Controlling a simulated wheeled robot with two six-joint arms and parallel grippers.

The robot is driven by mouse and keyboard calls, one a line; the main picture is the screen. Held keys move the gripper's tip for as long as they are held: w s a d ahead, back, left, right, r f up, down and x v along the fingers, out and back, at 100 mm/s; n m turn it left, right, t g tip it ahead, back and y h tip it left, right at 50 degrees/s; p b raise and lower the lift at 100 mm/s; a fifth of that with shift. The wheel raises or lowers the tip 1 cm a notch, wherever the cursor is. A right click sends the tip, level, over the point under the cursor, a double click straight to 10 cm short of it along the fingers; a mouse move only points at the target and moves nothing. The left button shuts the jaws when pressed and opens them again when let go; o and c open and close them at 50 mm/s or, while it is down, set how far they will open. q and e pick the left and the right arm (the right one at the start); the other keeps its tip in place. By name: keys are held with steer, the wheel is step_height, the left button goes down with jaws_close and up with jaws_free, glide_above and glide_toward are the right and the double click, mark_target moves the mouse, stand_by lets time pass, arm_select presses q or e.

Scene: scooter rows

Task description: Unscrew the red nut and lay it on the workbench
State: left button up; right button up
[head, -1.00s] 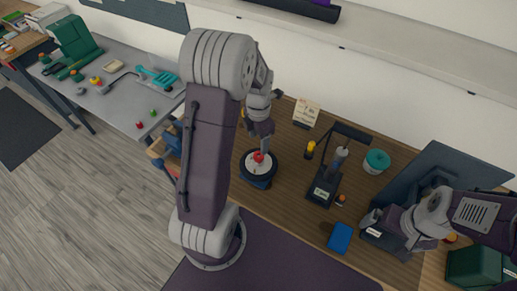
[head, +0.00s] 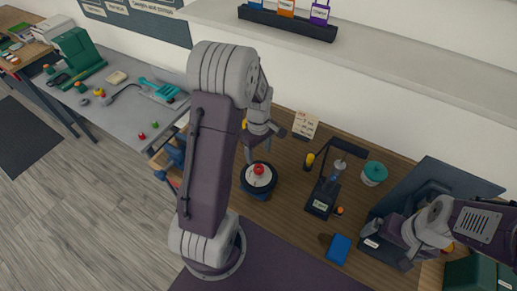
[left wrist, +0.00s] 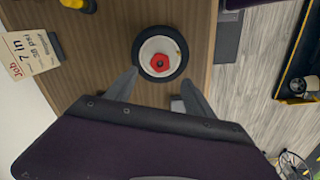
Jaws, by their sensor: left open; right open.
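The red nut (head: 259,169) sits in the middle of a small wheel (head: 271,180) with a black tyre and pale hub, on a blue base on the wooden workbench (head: 299,222). The left wrist view shows the red nut (left wrist: 160,63) from above, with a dark centre. My left gripper (head: 262,144) is open and empty above the wheel, its fingers apart on the near side of the wheel in the left wrist view (left wrist: 158,92). My right gripper (head: 383,236) is at the right of the bench, over a dark device; its fingertips are hard to make out.
A dark stand with an upright post (head: 325,190), a teal-lidded jar (head: 374,173) and a blue box (head: 339,248) stand right of the wheel. A job card (head: 305,124) stands behind. A grey table (head: 120,98) with tools is at left. Bare wood lies before the wheel.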

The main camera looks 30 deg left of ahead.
mark_target(259, 169)
arm_select(q)
steer(key=m, duration=0.6)
steer(key=shift+p, duration=0.3)
steer(key=shift+f+m+b, duration=0.55)
steer(key=shift+m+b, duration=0.5)
steer(key=shift+m, duration=0.75)
step_height(259, 169, down, 9)
steer(key=shift+r+p, duration=0.15)
steer(key=shift+p, duration=0.95)
jaws_close()
steer(key=n, duration=0.4)
steer(key=shift+n, duration=0.4)
steer(key=n, duration=0.6)
steer(key=shift+d+n, duration=0.1)
steer(key=shift+n, duration=0.2)
steer(key=n, duration=1)
steer(key=shift+p, duration=0.3)
jaws_free()
